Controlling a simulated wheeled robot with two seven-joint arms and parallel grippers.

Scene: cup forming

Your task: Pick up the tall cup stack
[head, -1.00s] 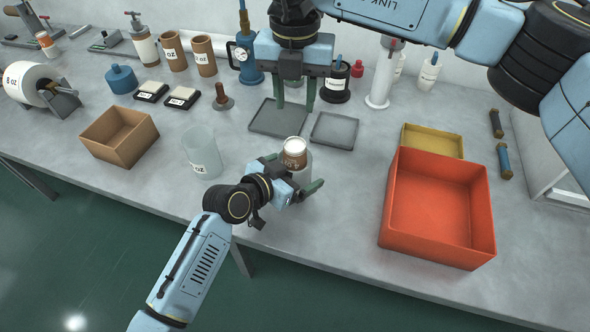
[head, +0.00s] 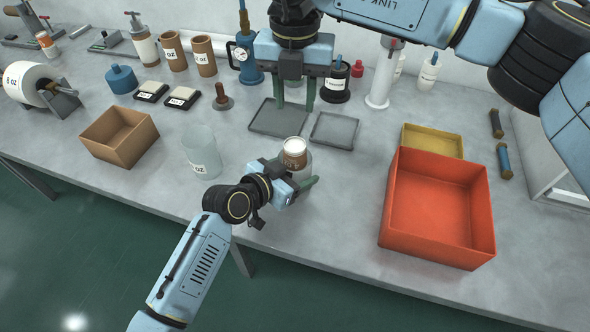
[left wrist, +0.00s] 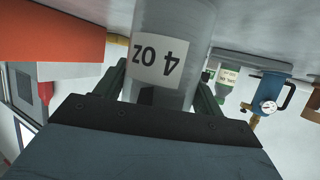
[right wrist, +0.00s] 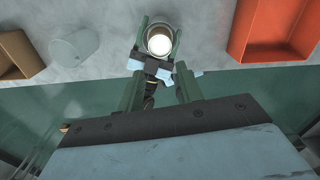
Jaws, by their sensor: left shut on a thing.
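The cup stack (head: 295,152) stands at the front middle of the table. Its top shows a white round mouth and a brown band, with a translucent grey wall lower down. In the left wrist view it is a large grey cup (left wrist: 172,20) with a white "4 OZ" label, upside down in the picture. My left gripper (head: 298,172) is shut on it low down, one finger on each side. My right gripper (head: 296,100) is open and empty, pointing down behind the stack. In the right wrist view, the stack's bright mouth (right wrist: 159,41) lies beyond its parted fingers.
Another translucent labelled cup (head: 202,155) stands to the left, near a cardboard box (head: 120,142). A red-orange bin (head: 437,215) and a yellow bin (head: 433,140) are at right. Two grey trays (head: 334,130) lie behind. The table between stack and red-orange bin is clear.

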